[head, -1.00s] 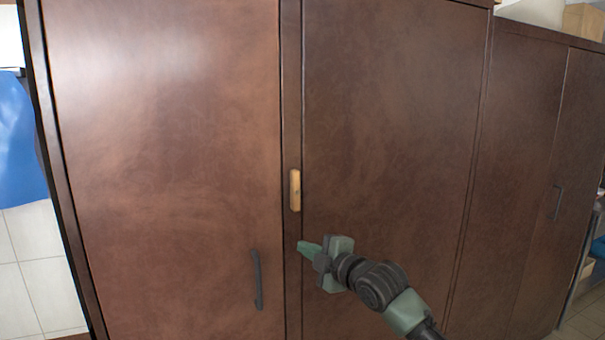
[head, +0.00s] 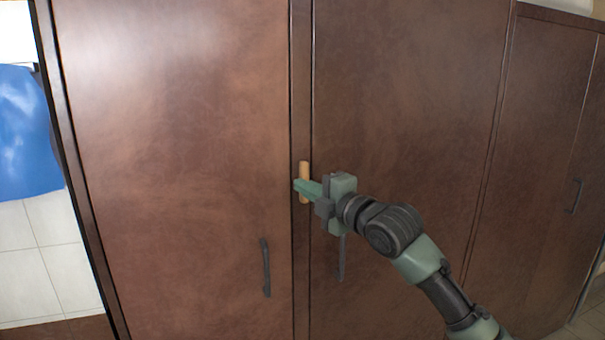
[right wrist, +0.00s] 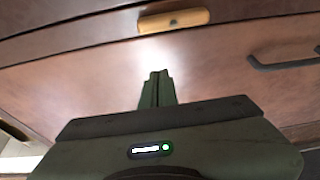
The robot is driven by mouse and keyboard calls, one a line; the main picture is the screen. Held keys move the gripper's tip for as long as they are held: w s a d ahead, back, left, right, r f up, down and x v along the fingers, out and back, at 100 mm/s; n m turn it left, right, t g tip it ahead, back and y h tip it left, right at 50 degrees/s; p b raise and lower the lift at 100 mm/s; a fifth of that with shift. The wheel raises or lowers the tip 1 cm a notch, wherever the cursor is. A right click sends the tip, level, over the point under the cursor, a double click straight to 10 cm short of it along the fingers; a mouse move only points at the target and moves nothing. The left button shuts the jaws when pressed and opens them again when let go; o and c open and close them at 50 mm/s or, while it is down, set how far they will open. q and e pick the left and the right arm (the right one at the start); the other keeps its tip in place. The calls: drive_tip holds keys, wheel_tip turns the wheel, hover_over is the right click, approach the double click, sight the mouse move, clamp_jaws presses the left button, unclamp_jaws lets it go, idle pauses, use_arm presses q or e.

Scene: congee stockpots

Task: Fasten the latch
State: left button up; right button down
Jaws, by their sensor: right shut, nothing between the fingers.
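The latch (head: 304,168) is a small light-wood bar, upright on the dark strip between two brown cabinet doors. In the right wrist view the latch (right wrist: 174,21) lies along that strip, beyond the fingertips. My right gripper (head: 300,186) is shut and empty, its green fingers pointing left in front of the latch and hiding its middle. In the right wrist view my right gripper (right wrist: 158,74) has its fingers together, with a visible gap in the picture to the latch. I cannot tell whether they touch it. My left gripper is out of view.
The left door (head: 180,170) has a dark handle (head: 266,268), and the right door (head: 400,110) has another (head: 341,258) just below my gripper. A further cabinet with a handle (head: 574,196) stands at right. Something blue (head: 25,135) is at left.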

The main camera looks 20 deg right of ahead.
sight(303, 177)
drive_tip(key=p+x, duration=0.1)
drive_tip(key=x, duration=0.3)
drive_tip(key=p+x, duration=0.2)
drive_tip(key=x, duration=0.1)
drive_tip(key=shift+w+a+r, duration=0.2)
drive_tip(key=shift+w+a, duration=0.1)
drive_tip(key=d, duration=0.2)
drive_tip(key=d+p, duration=0.1)
drive_tip(key=shift+s+d+f, duration=0.15)
drive_tip(key=shift+d, duration=0.65)
drive_tip(key=shift+a+f, duration=0.1)
drive_tip(key=shift+a, duration=0.1)
drive_tip(key=shift+d, duration=0.1)
drive_tip(key=shift+d+m, duration=0.1)
drive_tip(key=shift+m, duration=0.2)
